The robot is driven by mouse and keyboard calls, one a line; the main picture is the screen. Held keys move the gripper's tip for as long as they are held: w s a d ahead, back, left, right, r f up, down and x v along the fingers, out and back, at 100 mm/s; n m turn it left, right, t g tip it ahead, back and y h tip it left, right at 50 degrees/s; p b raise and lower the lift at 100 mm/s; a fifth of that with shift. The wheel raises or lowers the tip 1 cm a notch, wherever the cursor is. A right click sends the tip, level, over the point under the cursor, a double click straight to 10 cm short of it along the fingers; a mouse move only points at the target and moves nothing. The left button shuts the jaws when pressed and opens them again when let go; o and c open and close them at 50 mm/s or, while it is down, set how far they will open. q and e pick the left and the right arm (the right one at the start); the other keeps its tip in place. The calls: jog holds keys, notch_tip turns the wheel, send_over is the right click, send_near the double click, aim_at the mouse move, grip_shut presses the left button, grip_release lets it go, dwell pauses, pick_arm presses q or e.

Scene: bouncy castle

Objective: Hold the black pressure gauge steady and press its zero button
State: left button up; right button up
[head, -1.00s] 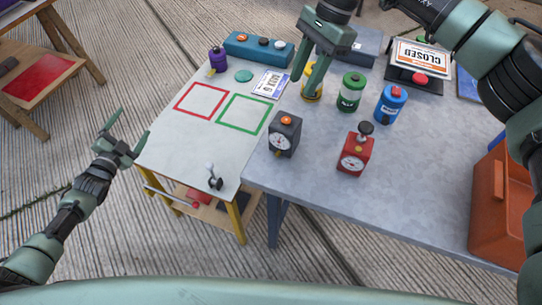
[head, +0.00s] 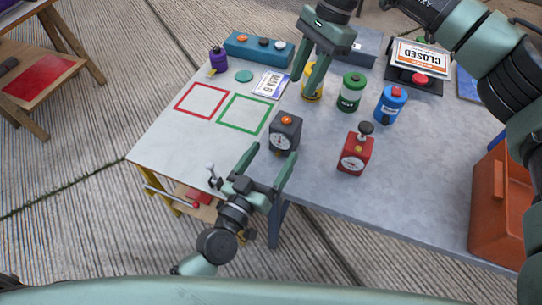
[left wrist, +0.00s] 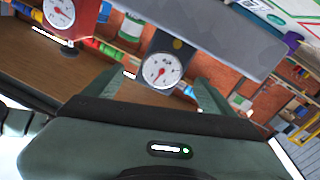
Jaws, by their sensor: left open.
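The black pressure gauge (head: 284,138) stands upright on the grey table, its white dial facing my side, with an orange button (head: 287,120) on top. My left gripper (head: 269,156) is open just in front of it, its fingers pointing at the gauge and spread apart. In the left wrist view the gauge (left wrist: 160,71) shows between the two fingers, farther off; no contact is visible. My right gripper (head: 305,88) points down at the yellow canister (head: 314,94) and partly covers it. Whether its fingers are apart or hold the canister is unclear.
A red gauge (head: 354,160) with a black knob stands right of the black one. Green (head: 351,93) and blue (head: 390,105) canisters stand behind. A small lever (head: 213,178) stands left of my left gripper. An orange crate (head: 493,215) sits at the right.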

aim_at(285, 135)
pick_arm(q)
jog(key=shift+w+d+f+m, duration=0.15)
jog(key=shift+w+f+m, duration=0.1)
jog(key=shift+m, duration=0.45)
jog(key=shift+w+f+m+y, duration=0.2)
jog(key=shift+f+m+y, duration=0.15)
jog(key=shift+m, duration=0.35)
jog(key=shift+x, duration=3.85)
pick_arm(e)
jog(key=shift+w, duration=0.1)
pick_arm(q)
jog(key=shift+f, duration=0.15)
jog(key=c, duration=1.8)
grip_shut()
pick_arm(e)
grip_shut()
